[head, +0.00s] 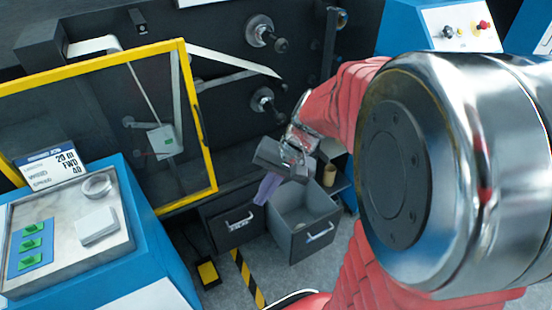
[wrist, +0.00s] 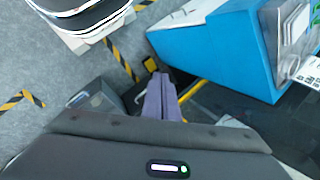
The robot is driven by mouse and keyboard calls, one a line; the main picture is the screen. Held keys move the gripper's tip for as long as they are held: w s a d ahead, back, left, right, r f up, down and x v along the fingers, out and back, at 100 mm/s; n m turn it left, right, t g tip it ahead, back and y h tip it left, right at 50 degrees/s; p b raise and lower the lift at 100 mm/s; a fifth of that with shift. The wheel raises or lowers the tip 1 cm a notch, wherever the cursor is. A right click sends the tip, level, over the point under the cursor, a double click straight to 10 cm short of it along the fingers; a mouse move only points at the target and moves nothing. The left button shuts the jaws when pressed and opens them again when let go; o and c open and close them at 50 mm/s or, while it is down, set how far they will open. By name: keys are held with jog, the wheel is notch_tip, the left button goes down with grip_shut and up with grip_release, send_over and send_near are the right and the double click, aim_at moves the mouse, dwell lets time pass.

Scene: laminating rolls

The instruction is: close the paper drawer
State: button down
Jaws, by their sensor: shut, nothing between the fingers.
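The paper drawer (head: 300,238) is a grey box pulled open below the machine bench, with a pale bar handle (head: 320,232) on its front. It looks empty, though part of its inside is out of sight. My gripper (head: 263,198), with purple-grey fingers, is shut and empty, pointing down near the open drawer's left rear edge in the head view. I cannot tell if it touches the drawer. In the wrist view the shut fingers (wrist: 160,82) show in the middle, with the grey drawer (wrist: 97,92) to their left.
A shut drawer (head: 230,228) is left of the open one. A yellow-framed guard (head: 205,150) and a blue control console (head: 150,250) stand left. A yellow pedal (head: 208,272) and a striped floor line (head: 246,278) are in front. Grey floor lies before the drawers.

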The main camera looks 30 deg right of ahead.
jog(key=w+d+f+m+t+y, duration=0.2)
jog(key=w+d+f+m+t, duration=0.15)
jog(key=d+f+m, duration=0.55)
jog(key=w+d+f+m+t+y, duration=0.2)
jog(key=d+f+m+t, duration=0.3)
jog(key=d+f, duration=0.75)
jog(key=s+d+f+m+t+h, duration=0.1)
jog(key=s+f+m, duration=0.3)
jog(key=f, duration=0.5)
jog(key=s+d+f+m+t+h, duration=0.2)
jog(key=s+d+f+m+h, duration=0.2)
jog(key=f, duration=0.5)
jog(key=s+d+f+m+t+h, duration=0.1)
jog(key=s+d+f+m+h, duration=0.1)
jog(key=f+m, duration=0.4)
notch_tip(320, 180, down, 3)
jog(key=shift+s+d+h, duration=0.35)
jog(key=shift+s+h, duration=0.35)
jog(key=shift+s, duration=0.3)
jog(key=shift+w+t, duration=0.1)
jog(key=shift+t, duration=0.15)
send_near(315, 226)
jog(key=x, duration=0.4)
jog(key=shift+w+a, duration=0.15)
jog(key=shift+a, duration=0.1)
jog(key=shift+w, duration=0.85)
